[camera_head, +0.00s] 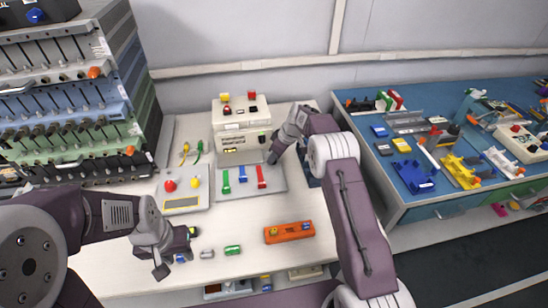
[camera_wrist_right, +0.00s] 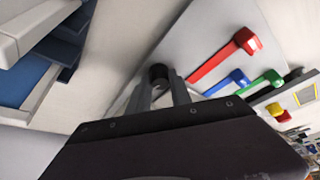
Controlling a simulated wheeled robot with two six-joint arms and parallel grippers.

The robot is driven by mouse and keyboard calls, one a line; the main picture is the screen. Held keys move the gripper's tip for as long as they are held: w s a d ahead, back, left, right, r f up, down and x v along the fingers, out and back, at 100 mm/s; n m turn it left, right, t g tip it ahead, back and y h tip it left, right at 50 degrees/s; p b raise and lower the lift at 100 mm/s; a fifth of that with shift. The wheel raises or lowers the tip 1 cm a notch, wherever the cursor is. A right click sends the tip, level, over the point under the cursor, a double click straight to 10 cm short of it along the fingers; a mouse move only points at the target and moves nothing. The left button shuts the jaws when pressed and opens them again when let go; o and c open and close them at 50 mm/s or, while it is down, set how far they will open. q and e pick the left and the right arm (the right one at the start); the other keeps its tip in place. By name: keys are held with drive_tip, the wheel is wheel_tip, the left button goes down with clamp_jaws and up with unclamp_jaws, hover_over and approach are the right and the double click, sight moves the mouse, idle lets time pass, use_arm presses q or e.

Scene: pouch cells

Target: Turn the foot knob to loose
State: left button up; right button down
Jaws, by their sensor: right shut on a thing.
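The foot knob (camera_wrist_right: 158,71) is a small dark round knob by the edge of the grey lever plate (camera_wrist_right: 205,45). In the right wrist view my right gripper (camera_wrist_right: 160,82) has its two fingers around the knob, shut on it. Any marking for loose or tight cannot be made out. My left gripper (camera_head: 172,258) hangs over the front left of the white table; its finger opening is unclear.
Red (camera_head: 261,177), blue (camera_head: 243,174) and green (camera_head: 226,182) levers stand on the plate. A white box (camera_head: 240,118) is behind it. An orange block (camera_head: 289,232) and a green cylinder (camera_head: 232,250) lie in front. A red-and-yellow button panel (camera_head: 182,204) is left.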

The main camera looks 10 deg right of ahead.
drive_tip(key=shift+n, duration=0.3)
drive_tip(key=c, duration=1.5)
unclamp_jaws()
drive_tip(key=shift+o, duration=0.2)
drive_tip(key=v, duration=0.9)
drive_tip(key=shift+r, duration=0.15)
